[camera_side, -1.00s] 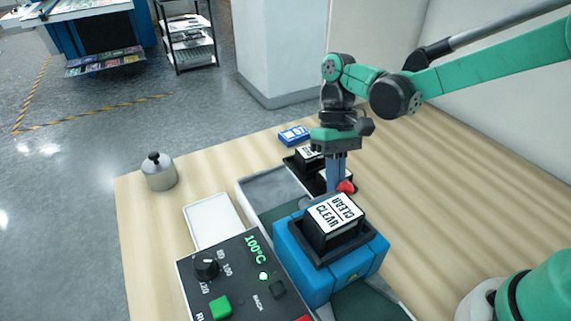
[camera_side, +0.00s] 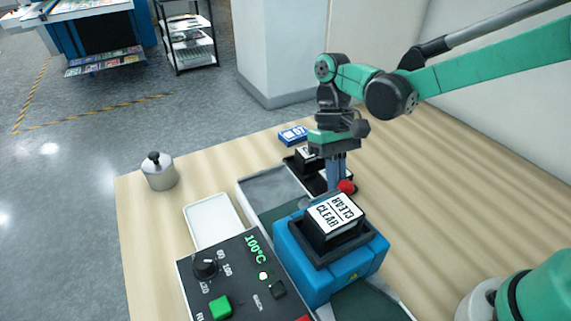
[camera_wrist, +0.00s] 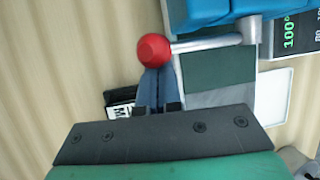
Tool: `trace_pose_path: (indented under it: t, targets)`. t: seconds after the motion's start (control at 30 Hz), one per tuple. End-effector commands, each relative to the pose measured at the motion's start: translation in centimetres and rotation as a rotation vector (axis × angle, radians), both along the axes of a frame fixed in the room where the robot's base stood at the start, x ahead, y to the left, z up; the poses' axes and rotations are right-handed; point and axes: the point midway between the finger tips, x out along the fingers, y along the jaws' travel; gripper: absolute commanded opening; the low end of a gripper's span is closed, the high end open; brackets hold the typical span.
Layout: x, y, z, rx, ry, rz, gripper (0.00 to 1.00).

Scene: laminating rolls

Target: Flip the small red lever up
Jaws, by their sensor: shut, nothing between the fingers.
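The small lever has a red ball knob (camera_wrist: 154,50) on a metal rod (camera_wrist: 210,43) that joins the blue laminator body (camera_side: 352,272). In the side view the red knob (camera_side: 347,187) shows just behind the laminator, low near the table. My gripper (camera_side: 337,188) points down with its blue fingers shut and empty, right beside the knob on its left. In the wrist view my gripper fingers (camera_wrist: 158,80) end at the knob, which overlaps their tips. I cannot tell whether they touch it.
A control panel (camera_side: 240,280) reads 100°C. A white tray (camera_side: 212,219), a metal weight (camera_side: 159,171) and a blue box (camera_side: 293,135) stand nearby. The table on the right is clear.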

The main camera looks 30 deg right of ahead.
Motion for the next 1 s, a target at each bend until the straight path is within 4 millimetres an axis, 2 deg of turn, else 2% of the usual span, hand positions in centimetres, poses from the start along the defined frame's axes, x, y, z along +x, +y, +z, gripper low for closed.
trace_pose_path:
  t: [0.13,0.7,1.0]
  targets:
    - [-0.1,0.0,0.4,-0.044,0.002,0.001,0.00]
    - [-0.1,0.5,3.0,-0.041,0.003,0.002,0.00]
    - [0.0,0.9,3.7,-0.041,0.001,-0.001,0.00]
